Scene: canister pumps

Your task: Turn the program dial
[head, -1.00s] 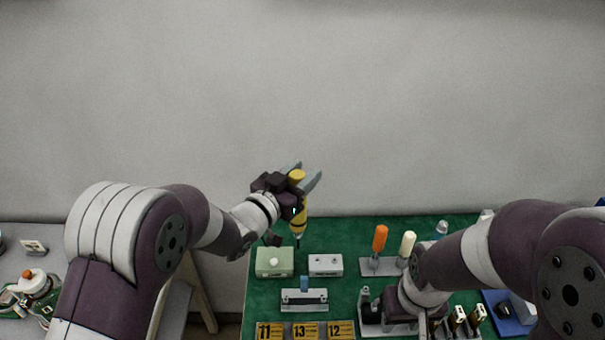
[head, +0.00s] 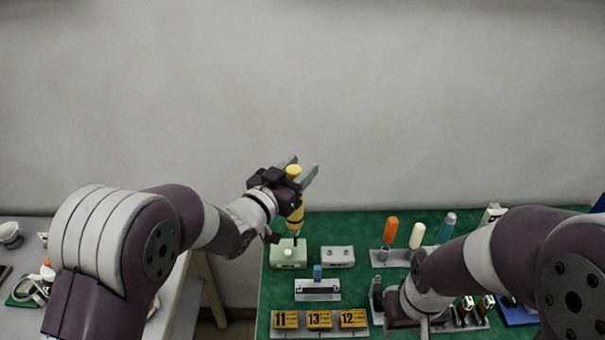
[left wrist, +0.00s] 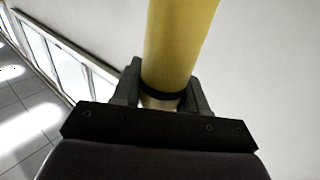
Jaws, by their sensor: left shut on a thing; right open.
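My left gripper (head: 300,170) is shut on a yellow-handled screwdriver (head: 295,200), held upright with its thin shaft pointing down. The handle (left wrist: 178,45) also fills the middle of the left wrist view, between the fingers. The shaft's tip shows over the pale green box (head: 289,256); I cannot tell whether it touches. That box has a small light round knob (head: 288,252) on top, perhaps the program dial. A grey box (head: 338,257) with small fittings on top sits to its right. My right gripper (head: 398,308) is open, low over the table's front right, its fingers partly hidden.
A green mat (head: 350,223) covers the table. A rack behind my right arm holds an orange-handled (head: 391,231), a cream-handled (head: 417,236) and a blue-handled tool (head: 446,228). Yellow plates marked 11, 13 and 12 (head: 319,319) lie at the front. A grey fixture (head: 318,289) stands behind them.

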